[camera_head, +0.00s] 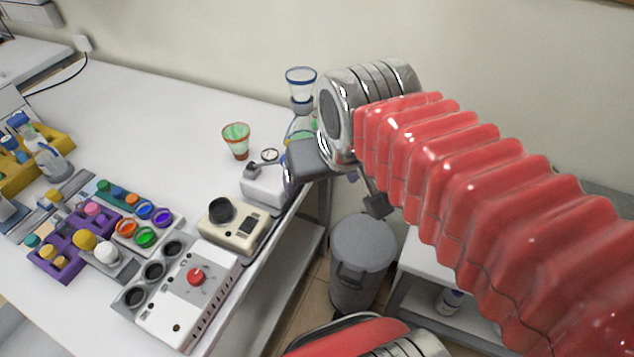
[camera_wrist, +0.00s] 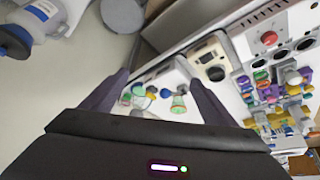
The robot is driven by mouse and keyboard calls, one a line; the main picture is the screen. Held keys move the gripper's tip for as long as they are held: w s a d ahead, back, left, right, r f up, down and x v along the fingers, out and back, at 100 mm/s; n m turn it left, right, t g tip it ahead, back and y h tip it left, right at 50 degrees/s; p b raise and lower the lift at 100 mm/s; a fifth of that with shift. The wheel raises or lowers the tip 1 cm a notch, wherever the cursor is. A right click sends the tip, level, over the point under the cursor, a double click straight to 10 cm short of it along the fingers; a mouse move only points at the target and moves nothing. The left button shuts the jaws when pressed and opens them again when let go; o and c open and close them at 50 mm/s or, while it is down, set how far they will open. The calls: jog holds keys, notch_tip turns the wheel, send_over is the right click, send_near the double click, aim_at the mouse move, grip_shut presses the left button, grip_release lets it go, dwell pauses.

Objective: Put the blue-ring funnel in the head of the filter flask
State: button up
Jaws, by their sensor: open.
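The blue-ring funnel (camera_head: 300,76) is clear with a blue rim and shows near the back right corner of the table. It stands upright above a grey collar, and looks seated in the head of the filter flask (camera_head: 312,122). The flask holds something green and is partly hidden by my arm. My gripper (camera_head: 315,188) is open and empty, in front of the flask at the table's right edge. In the wrist view my gripper (camera_wrist: 158,82) has its fingers spread, with small glassware between and beyond them; I cannot tell the blue-ring funnel there for certain.
An orange-rimmed green funnel (camera_head: 237,138) stands left of the flask. A beige device (camera_head: 232,226), a white device with a red knob (camera_head: 190,305) and purple racks (camera_head: 60,262) fill the front. A grey bin (camera_head: 362,255) stands off the right edge. The table's back middle is clear.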

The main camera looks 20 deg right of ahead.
jog(key=shift+n, duration=0.4)
jog(key=s+f, duration=0.3)
jog(key=shift+s+a, duration=0.2)
jog(key=shift+a, duration=0.1)
jog(key=shift+c, duration=0.6)
